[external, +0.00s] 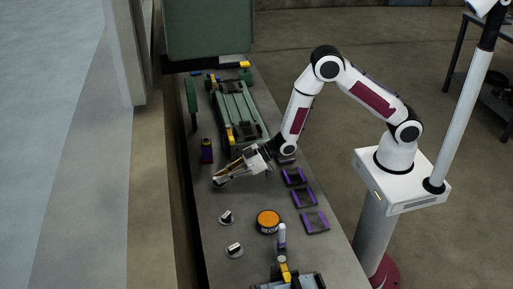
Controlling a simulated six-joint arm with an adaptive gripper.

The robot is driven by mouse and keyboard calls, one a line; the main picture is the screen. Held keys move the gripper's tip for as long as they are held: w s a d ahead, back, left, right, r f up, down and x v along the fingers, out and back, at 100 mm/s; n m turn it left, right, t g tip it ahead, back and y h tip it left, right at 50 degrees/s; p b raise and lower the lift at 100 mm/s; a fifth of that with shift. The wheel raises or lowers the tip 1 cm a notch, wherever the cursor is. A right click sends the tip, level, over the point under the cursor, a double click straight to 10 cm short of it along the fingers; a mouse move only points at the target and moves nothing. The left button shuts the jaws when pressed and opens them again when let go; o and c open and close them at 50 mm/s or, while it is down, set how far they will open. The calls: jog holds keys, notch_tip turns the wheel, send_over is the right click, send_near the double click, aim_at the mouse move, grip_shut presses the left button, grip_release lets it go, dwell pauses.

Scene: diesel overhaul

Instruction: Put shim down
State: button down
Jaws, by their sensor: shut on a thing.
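My gripper (220,181) is over the middle of the long grey bench (205,258), pointing left and slightly down. It is shut on the shim, which is too small and too much covered by the fingers to make out clearly. The fingertips are near the bench's left side, just in front of the green machine frame. I cannot tell whether the shim touches the bench top.
Three dark purple-edged frames (303,197) lie along the right edge. A dark purple block (207,151) and green machine frame (237,110) are behind.

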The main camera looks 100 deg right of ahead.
jog(key=shift+f, duration=1.25)
jog(key=shift+f, duration=0.1)
jog(key=c, duration=2.1)
grip_release()
jog(key=shift+v, duration=6.05)
